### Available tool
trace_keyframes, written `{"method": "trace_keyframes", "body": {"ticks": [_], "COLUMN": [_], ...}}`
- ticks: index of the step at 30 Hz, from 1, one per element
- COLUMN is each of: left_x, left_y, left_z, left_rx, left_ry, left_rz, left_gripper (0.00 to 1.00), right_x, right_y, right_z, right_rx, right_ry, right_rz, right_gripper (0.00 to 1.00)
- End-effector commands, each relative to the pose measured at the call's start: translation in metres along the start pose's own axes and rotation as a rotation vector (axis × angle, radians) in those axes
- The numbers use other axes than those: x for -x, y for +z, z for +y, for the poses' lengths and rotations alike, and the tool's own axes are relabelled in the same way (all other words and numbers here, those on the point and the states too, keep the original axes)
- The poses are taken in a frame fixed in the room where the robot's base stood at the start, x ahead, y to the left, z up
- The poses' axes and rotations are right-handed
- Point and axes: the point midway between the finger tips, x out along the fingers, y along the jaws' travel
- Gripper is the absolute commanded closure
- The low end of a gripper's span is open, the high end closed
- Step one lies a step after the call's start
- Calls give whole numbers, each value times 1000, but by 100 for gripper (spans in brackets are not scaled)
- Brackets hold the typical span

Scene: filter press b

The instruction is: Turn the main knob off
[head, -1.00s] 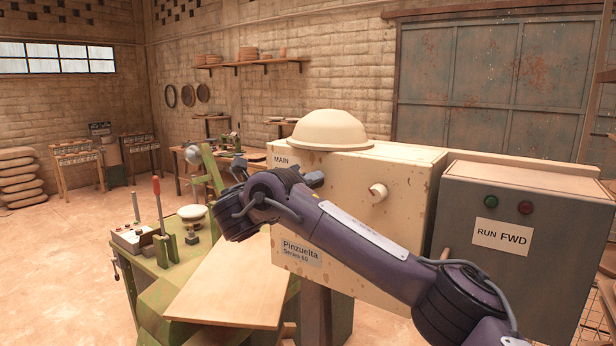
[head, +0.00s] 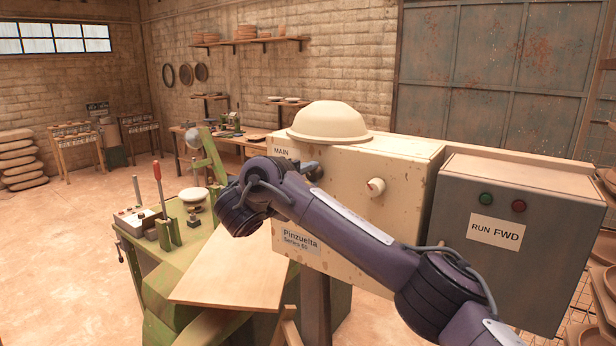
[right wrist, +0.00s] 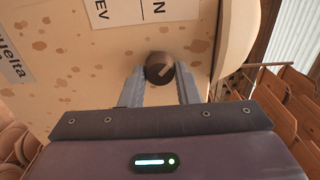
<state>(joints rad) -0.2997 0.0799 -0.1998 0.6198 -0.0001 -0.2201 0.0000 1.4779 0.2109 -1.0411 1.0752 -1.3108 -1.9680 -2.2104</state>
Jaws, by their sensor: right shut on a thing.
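The cream control box (head: 400,215) stands in front of me with a "MAIN" label (head: 281,151) at its upper left. My right gripper (right wrist: 160,76) is shut on this knob, one finger on each side. My left gripper is not in view.
A pale round knob (head: 375,187) sticks out of the box front to the right. A domed cover (head: 328,122) sits on top. A grey "RUN FWD" box (head: 500,260) with green and red buttons stands at right. A green machine with a board (head: 232,270) is at lower left.

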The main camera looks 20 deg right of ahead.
Motion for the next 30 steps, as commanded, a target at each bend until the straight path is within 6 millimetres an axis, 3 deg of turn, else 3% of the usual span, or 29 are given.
{"method": "trace_keyframes", "body": {"ticks": [14, 15, 19, 30], "left_x": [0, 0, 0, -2], "left_y": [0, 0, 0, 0], "left_z": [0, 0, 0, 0], "left_rx": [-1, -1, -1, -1], "left_ry": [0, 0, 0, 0], "left_rz": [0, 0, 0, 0], "left_gripper": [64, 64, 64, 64], "right_x": [0, 0, 0, 2], "right_y": [0, 0, 0, 0], "right_z": [0, 0, 0, 1], "right_rx": [15, 15, 14, 12], "right_ry": [0, 0, 0, -1], "right_rz": [0, 0, 0, 0], "right_gripper": [94, 69, 52, 49]}}
